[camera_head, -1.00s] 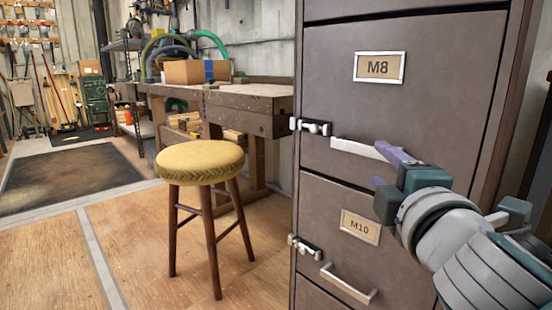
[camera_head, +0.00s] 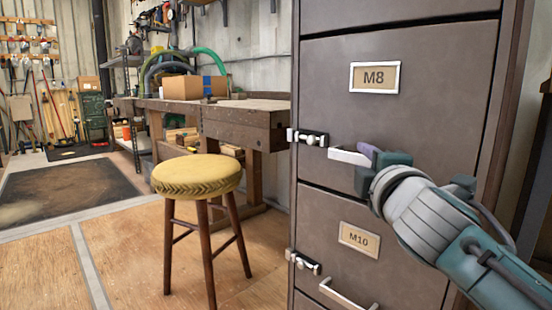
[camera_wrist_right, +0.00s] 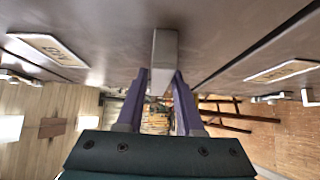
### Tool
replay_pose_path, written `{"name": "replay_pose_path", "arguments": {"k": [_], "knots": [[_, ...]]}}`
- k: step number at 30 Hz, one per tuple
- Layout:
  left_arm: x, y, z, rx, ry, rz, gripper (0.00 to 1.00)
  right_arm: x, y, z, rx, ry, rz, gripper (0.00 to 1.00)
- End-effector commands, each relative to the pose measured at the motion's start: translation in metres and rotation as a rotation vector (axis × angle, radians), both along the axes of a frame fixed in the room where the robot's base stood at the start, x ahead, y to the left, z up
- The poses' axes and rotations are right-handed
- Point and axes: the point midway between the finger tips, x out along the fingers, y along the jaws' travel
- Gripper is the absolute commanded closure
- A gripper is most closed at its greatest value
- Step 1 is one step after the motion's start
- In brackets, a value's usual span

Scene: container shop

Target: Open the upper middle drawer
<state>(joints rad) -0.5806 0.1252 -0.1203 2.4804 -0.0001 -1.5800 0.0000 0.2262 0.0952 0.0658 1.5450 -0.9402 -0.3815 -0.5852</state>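The grey-brown cabinet has a drawer labelled M8 (camera_head: 440,120), with a pale bar handle (camera_head: 346,156) near its lower edge. This drawer sits flush in the cabinet front. My right gripper (camera_head: 366,154) is at the right part of that handle. In the right wrist view, the purple fingers (camera_wrist_right: 161,85) lie on both sides of the handle (camera_wrist_right: 165,50), close against it. The fingers partly hide the handle in the head view. My left gripper is not in view.
Below is the shut M10 drawer (camera_head: 390,265) with its own handle (camera_head: 346,296). Metal latches (camera_head: 308,138) sit on the cabinet's left edge. A yellow stool (camera_head: 197,175) and a wooden workbench (camera_head: 240,122) stand to the left. Open floor lies beyond the stool.

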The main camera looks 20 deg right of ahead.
Motion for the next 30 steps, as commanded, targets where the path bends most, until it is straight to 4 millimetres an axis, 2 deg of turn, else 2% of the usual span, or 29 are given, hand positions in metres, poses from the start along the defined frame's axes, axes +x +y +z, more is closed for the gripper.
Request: {"name": "replay_pose_path", "arguments": {"k": [1,9,30], "knots": [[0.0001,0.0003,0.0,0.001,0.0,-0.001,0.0,-0.0001,0.0001,-0.0001,0.0,0.0,0.0,0.71],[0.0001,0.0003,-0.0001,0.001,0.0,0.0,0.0,-0.0001,0.0002,-0.0002,0.0,0.0,0.0,1.0],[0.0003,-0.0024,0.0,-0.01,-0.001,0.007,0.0,-0.0002,0.0002,-0.0005,0.0,0.001,0.0,1.0]]}}
